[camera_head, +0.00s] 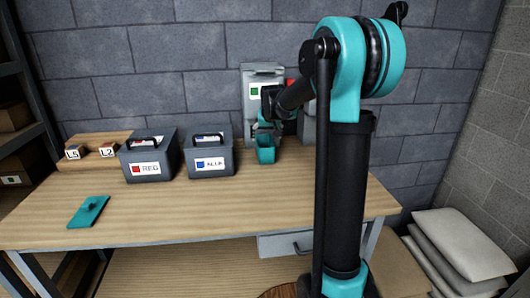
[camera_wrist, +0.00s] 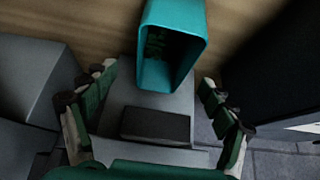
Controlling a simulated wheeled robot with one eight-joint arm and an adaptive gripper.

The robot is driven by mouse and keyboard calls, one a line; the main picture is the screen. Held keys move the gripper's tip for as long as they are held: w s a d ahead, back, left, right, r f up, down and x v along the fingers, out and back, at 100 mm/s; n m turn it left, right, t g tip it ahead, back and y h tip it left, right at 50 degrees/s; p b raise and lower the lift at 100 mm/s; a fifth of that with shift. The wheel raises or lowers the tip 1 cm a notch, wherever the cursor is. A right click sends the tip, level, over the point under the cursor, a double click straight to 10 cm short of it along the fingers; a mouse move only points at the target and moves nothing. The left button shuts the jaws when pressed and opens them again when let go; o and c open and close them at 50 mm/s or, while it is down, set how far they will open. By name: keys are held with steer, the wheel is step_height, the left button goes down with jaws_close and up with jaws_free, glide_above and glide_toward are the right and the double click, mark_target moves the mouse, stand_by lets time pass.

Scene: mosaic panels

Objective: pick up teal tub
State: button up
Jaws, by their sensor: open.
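The teal tub (camera_head: 265,155) is near the back of the wooden table, in front of a grey unit with a green label. In the wrist view the tub (camera_wrist: 142,68) is at the top centre, its open mouth facing the camera and dark inside. My gripper (camera_wrist: 158,88) is open, its green-padded fingers apart to the lower left and lower right of the tub. The tub is not between the pads and appears just beyond the fingertips. In the head view my gripper (camera_head: 270,118) is above the tub and partly hidden by my arm.
Two grey handled boxes, one labelled red (camera_head: 148,156) and one blue (camera_head: 209,157), stand left of the tub. The grey unit (camera_head: 262,72) is close behind. A teal lid-like plate (camera_head: 88,212) lies at front left. The table's front middle (camera_head: 210,215) is clear.

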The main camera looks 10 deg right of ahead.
mark_target(265, 142)
steer(key=shift+x, duration=2.6)
steer(key=shift+s+a, duration=0.1)
steer(key=shift+a, duration=0.05)
steer(key=shift+c, duration=0.3)
steer(key=c, duration=1.3)
